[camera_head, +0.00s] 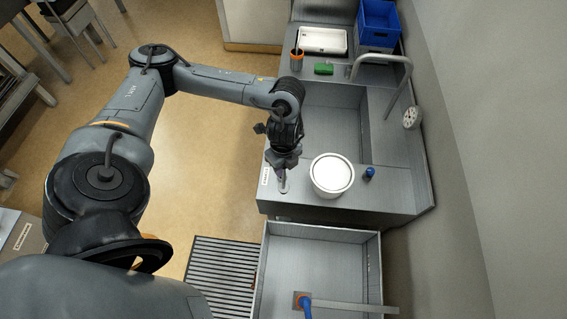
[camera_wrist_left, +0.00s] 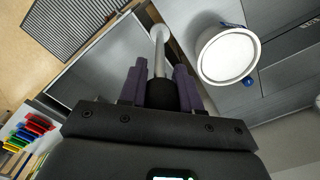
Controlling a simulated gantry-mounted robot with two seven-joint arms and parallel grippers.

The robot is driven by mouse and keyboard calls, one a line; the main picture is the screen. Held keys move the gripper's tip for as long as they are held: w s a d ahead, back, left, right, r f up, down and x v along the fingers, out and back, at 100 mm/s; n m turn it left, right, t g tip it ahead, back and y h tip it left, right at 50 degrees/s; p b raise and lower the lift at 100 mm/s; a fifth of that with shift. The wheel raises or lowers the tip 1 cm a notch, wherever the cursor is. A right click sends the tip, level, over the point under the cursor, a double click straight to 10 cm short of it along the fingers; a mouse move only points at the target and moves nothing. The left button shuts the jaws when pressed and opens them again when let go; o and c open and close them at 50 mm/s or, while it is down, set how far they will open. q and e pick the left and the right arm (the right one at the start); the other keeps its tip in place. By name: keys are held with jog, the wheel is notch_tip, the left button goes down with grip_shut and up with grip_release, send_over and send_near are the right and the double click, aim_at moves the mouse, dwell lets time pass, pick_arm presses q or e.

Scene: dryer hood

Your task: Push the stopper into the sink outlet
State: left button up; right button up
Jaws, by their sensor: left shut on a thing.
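My left gripper (camera_head: 284,172) hangs above the counter's left edge, left of a white tub. In the left wrist view its purple fingers (camera_wrist_left: 159,88) are shut on a rod-like thing (camera_wrist_left: 158,55) with a black grip, grey shaft and pale rounded end. I cannot tell whether this is the stopper. A small blue thing (camera_head: 370,172) stands right of the tub, apart from my gripper. The steel sink basin (camera_head: 373,265) is at the bottom of the head view. A blue piece (camera_head: 305,305) sits on a brownish square in it. I cannot make out an outlet. My right gripper is out of view.
The white tub (camera_head: 333,190) stands close beside my gripper. Behind are another basin (camera_head: 330,118), a curved tap (camera_head: 385,60), a white tray (camera_head: 322,40), a green block (camera_head: 323,69) and a blue crate (camera_head: 379,22). A floor grate (camera_head: 220,265) lies at lower left.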

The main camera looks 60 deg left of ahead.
pick_arm(q)
jog(key=shift+r+p, duration=0.45)
jog(key=shift+r, duration=1.15)
jog(key=shift+w+r, duration=0.1)
